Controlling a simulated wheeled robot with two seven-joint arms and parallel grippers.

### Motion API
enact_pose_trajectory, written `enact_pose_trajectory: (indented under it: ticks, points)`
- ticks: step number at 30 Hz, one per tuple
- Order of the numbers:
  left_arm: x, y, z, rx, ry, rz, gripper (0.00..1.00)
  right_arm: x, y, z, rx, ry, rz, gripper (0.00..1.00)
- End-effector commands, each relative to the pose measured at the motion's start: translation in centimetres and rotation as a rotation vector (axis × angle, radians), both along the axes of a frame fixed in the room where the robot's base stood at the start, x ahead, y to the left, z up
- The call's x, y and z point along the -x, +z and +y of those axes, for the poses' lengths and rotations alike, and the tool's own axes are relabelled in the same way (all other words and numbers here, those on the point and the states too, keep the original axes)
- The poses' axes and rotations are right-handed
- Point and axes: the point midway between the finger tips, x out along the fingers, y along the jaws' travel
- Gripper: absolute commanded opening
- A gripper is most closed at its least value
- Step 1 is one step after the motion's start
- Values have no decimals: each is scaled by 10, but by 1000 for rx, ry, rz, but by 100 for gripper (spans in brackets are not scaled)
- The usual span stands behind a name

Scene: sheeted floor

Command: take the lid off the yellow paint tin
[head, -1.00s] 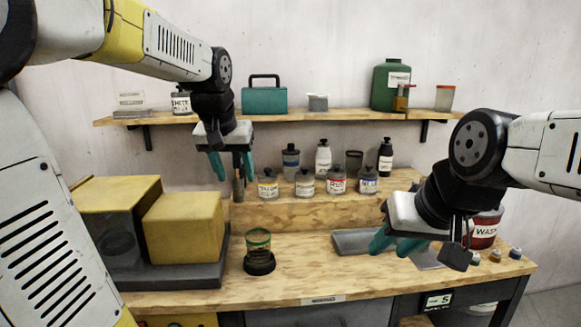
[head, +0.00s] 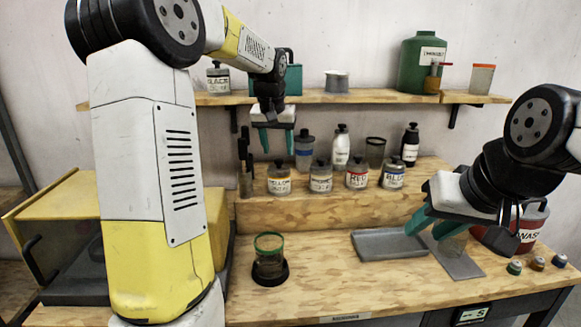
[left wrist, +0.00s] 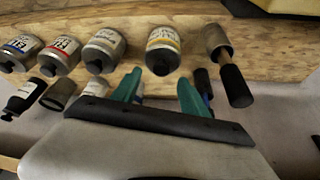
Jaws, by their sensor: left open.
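The yellow paint tin (head: 279,185) is a clear jar with a yellow-marked label. It stands upright at the left end of the tin row on the wooden riser. Its black lid (head: 280,165) is on; in the left wrist view the tin (left wrist: 163,42) and lid (left wrist: 162,66) appear upside down. My left gripper (head: 276,142) is open and empty, pointing down just above the lid, not visibly touching it. In the left wrist view the lid lies beyond and between the fingertips (left wrist: 160,82). My right gripper (head: 434,228) is low over the bench at the right, fingers apart.
Red (head: 357,178), blue (head: 393,178) and another tin (head: 320,180) stand right of the yellow one. A brush pot (head: 245,180) is close on its left. Bottles (head: 341,150) stand behind. The shelf (head: 330,98) is above. A green-rimmed cup (head: 269,258) stands on the bench.

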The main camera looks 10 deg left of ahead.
Motion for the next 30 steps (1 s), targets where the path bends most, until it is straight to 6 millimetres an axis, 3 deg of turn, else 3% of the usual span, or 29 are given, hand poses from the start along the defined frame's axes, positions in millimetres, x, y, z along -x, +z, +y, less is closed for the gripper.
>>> enact_pose_trajectory:
  ticks: [7, 16, 17, 24, 30]
  points:
    - [-10, -35, 2, 0, 1, 3, 52, 0, 0, 0, 0, 0, 0, 36]
    - [-13, -40, 1, 0, 1, 0, 52, 0, 0, 0, 0, 0, 0, 36]
    - [-13, -40, 1, 0, 1, 0, 50, 0, 0, 0, 0, 0, 0, 36]
    - [-13, -40, 1, 0, 1, 0, 3, 0, 0, 0, 0, 0, 0, 36]
    - [-13, -40, 1, 0, 1, 0, 0, 0, 0, 0, 0, 0, 0, 36]
